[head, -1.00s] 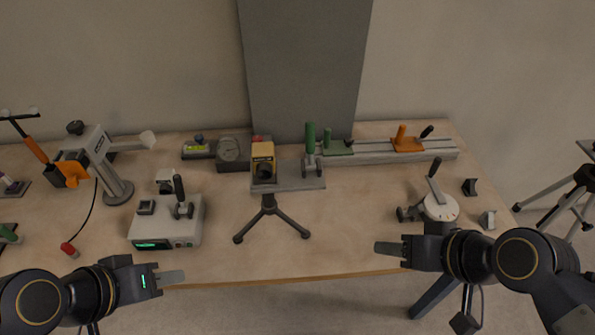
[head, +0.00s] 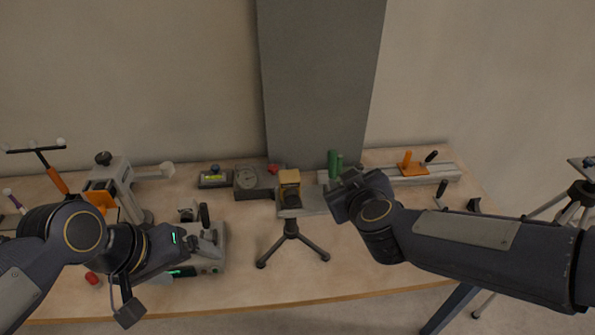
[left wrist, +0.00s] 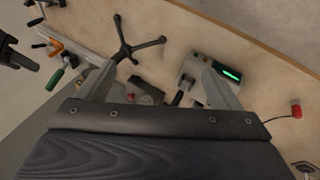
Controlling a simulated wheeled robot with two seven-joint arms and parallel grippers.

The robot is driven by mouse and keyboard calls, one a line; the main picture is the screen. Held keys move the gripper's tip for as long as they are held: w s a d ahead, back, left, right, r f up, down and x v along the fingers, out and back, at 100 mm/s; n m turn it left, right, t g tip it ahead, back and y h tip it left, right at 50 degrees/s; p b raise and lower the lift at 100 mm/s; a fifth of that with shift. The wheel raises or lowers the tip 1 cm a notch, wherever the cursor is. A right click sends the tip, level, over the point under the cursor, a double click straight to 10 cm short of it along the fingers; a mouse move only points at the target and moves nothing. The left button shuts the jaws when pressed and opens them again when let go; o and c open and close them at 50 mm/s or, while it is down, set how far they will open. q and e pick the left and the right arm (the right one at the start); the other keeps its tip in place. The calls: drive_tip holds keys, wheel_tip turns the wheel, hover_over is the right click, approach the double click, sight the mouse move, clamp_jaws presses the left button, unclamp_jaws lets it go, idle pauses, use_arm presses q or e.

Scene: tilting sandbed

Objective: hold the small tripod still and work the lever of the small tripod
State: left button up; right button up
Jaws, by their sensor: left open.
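My left gripper (head: 208,242) is open, left of the tripod, in front of the grey instrument box. In the left wrist view its fingers are apart and the tripod's legs (left wrist: 133,42) show beyond them.
The grey instrument box (head: 214,262) with a green display and black lever is partly behind my left gripper. A grey rail (head: 440,172) with an orange clamp (head: 408,163) runs behind the tripod. A grey stand is at the left. The table is clear in front of the tripod.

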use_arm(q)
drive_tip(key=shift+o, duration=1.1)
drive_tip(key=w+r+n+g, duration=0.1)
drive_tip(key=w+r+n, duration=0.1)
drive_tip(key=w, duration=0.4)
drive_tip(key=shift+d+r+n, duration=0.15)
drive_tip(key=shift+d+n, duration=0.1)
drive_tip(key=shift+n, duration=0.25)
drive_tip(key=n+g+y, duration=0.2)
drive_tip(key=n+g, duration=0.1)
drive_tip(key=n, duration=0.5)
hover_over(285, 179)
drive_tip(key=s+a, duration=0.6)
drive_tip(key=a, duration=0.1)
drive_tip(key=w+d+f+n, duration=0.1)
drive_tip(key=d, duration=0.1)
drive_tip(key=w+d+f+n+y, duration=0.1)
drive_tip(key=w+d, duration=0.1)
drive_tip(key=w+d+n, duration=0.2)
drive_tip(key=shift+w+d+f+y, duration=0.1)
drive_tip(key=shift+w+f+y, duration=0.2)
drive_tip(key=shift+f, duration=0.1)
drive_tip(key=shift+w+d+f+n, duration=0.1)
drive_tip(key=shift+d+f+n, duration=0.05)
drive_tip(key=shift+d+n, duration=0.15)
drive_tip(key=shift+w+f, duration=0.1)
drive_tip(key=shift+f, duration=0.2)
wheel_tip(285, 179, down, 7)
drive_tip(key=shift+f, duration=0.15)
drive_tip(key=shift+c, duration=0.4)
